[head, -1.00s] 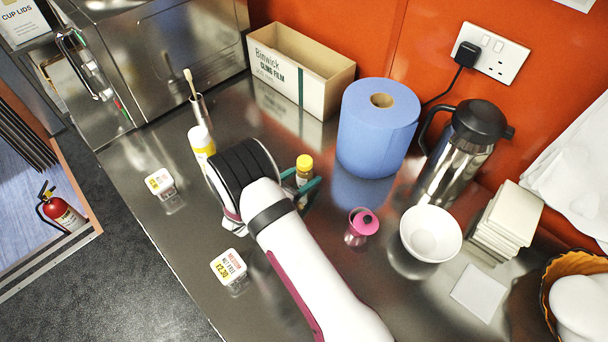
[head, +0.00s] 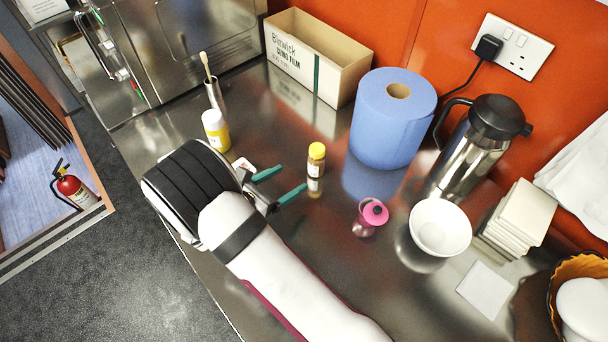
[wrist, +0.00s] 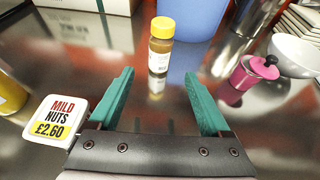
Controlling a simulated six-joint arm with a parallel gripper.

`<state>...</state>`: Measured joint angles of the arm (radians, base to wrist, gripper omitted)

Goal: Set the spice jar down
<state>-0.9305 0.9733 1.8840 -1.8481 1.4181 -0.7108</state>
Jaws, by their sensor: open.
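The spice jar (head: 316,160), brown with a yellow lid, stands upright on the steel counter (head: 330,260). In the wrist view the spice jar (wrist: 161,45) is ahead of the fingers, centred between their lines and apart from both. My gripper (head: 287,183) has its two green fingers spread, with nothing between them. In the wrist view my gripper (wrist: 160,88) also shows wide open and empty. The jar's base touches the counter and its reflection shows below it.
A blue paper roll (head: 386,125) and a pink-lidded pot (head: 370,214) stand right of the jar. A cling film box (head: 315,60) is behind. A yellow-and-white bottle (head: 215,130) and a price sign (wrist: 55,121) are to the left. A white bowl (head: 440,227) is further right.

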